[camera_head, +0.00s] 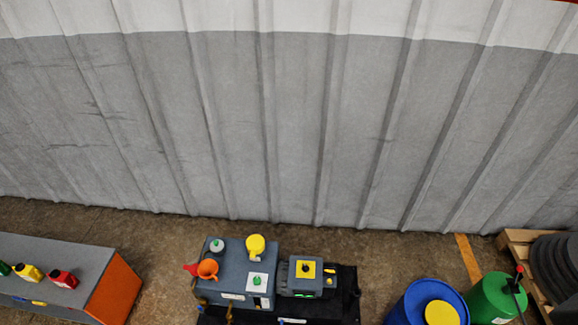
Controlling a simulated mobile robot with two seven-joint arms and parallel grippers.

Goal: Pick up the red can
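A small red can (63,278) with a pale label lies or stands on the grey top of a cabinet (50,252) at the lower left; which of the two I cannot tell. A yellow can (30,272) is just to its left, with a green one (5,268) cut by the picture's left edge. Neither of my grippers shows in the head view, so nothing of them can be told.
The cabinet has an orange end (115,290). A grey machine (235,272) with an orange funnel (208,269) stands at bottom centre. A blue barrel (408,305), a green barrel (490,300) and a pallet (520,240) are at the right. Brown floor lies between cabinet and machine.

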